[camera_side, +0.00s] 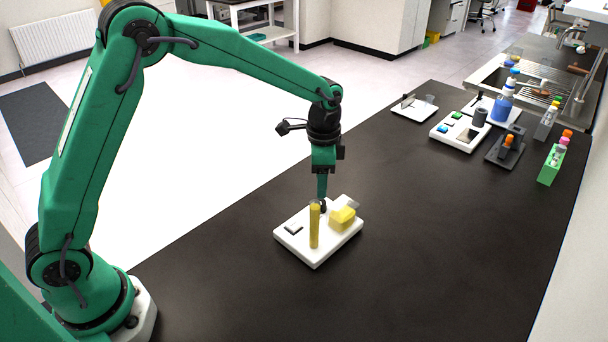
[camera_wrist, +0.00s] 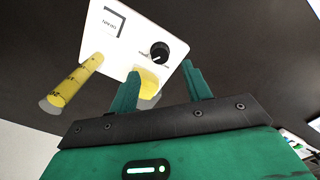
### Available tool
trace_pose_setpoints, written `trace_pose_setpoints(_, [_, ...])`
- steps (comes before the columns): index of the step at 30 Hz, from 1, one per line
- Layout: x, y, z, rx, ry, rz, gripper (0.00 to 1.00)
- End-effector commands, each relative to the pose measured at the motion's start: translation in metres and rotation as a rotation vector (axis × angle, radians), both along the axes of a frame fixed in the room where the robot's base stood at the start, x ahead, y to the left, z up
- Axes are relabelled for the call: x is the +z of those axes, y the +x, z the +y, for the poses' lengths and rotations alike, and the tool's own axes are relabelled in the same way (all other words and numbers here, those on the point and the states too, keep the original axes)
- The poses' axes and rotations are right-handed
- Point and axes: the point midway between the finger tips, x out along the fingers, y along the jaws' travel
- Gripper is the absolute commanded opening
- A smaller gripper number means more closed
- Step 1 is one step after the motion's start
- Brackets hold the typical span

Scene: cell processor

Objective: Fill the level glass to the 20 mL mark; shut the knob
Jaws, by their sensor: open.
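The level glass (camera_side: 314,228) is an upright clear tube on the front of a white unit (camera_side: 292,248), with yellow liquid along most of its height. In the wrist view the level glass (camera_wrist: 75,82) shows dark marks; I cannot read the liquid level against them. The black round knob (camera_wrist: 160,52) has a pale pointer line and sits on the unit's top. My gripper (camera_wrist: 161,67) is open and empty, with the knob just beyond and between its fingertips. In the side view my gripper (camera_side: 322,198) points down behind the level glass, which partly hides the fingertips and knob.
A vessel of yellow liquid (camera_side: 342,218) stands beside the level glass on the unit. A small dark-framed label plate (camera_wrist: 113,22) is on its top. Another white unit (camera_side: 460,133), bottles and racks stand at the far right. The dark bench between is clear.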

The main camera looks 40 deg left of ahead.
Motion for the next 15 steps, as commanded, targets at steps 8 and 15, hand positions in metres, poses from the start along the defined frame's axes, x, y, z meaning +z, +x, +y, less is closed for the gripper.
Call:
trace_pose_setpoints(8, [-0.034, -0.001, 0.0, 0.001, 0.001, 0.002, 0.49])
trace_pose_setpoints(15, [-0.057, 0.0, 0.0, 0.001, 0.0, 0.0, 0.49])
